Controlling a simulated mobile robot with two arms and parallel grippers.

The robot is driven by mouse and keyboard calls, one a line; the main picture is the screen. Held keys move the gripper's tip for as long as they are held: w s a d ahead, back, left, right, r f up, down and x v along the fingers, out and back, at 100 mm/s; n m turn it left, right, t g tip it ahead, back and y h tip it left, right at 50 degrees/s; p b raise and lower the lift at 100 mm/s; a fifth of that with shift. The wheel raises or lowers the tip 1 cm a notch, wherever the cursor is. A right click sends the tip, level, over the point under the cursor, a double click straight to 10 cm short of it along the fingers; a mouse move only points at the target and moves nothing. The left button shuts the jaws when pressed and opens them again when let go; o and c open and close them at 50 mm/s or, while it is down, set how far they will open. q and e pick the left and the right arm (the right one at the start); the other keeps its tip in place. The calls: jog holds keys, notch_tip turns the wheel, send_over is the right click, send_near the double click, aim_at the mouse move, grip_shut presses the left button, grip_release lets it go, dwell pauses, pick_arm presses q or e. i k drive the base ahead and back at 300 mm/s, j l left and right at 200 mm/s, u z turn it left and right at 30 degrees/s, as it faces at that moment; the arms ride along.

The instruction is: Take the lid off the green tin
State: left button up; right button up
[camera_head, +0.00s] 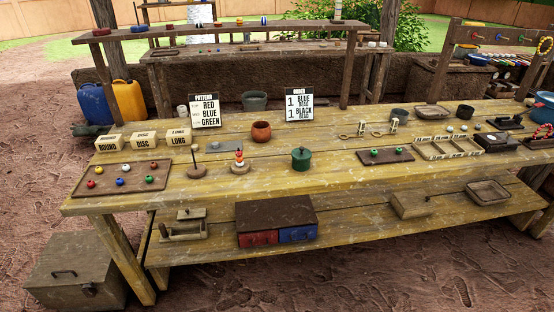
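The green tin (301,162) stands upright on the yellow wooden table (340,194), near its middle. Its lid (301,152), green with a small knob on top, sits on the tin. Neither of my grippers shows in the head view, so their positions and states cannot be seen.
A peg stand with stacked beads (239,162) is left of the tin, and an orange-brown pot (261,131) behind it. A dark tray with beads (385,156) lies to the right. Two signs (299,104) stand behind. The table in front of the tin is clear.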

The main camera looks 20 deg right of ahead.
aim_at(300, 165)
jog(key=l+u, duration=0.35)
jog(key=l, duration=0.3)
jog(key=l+u, duration=0.4)
jog(key=l, duration=0.25)
jog(key=k, duration=0.05)
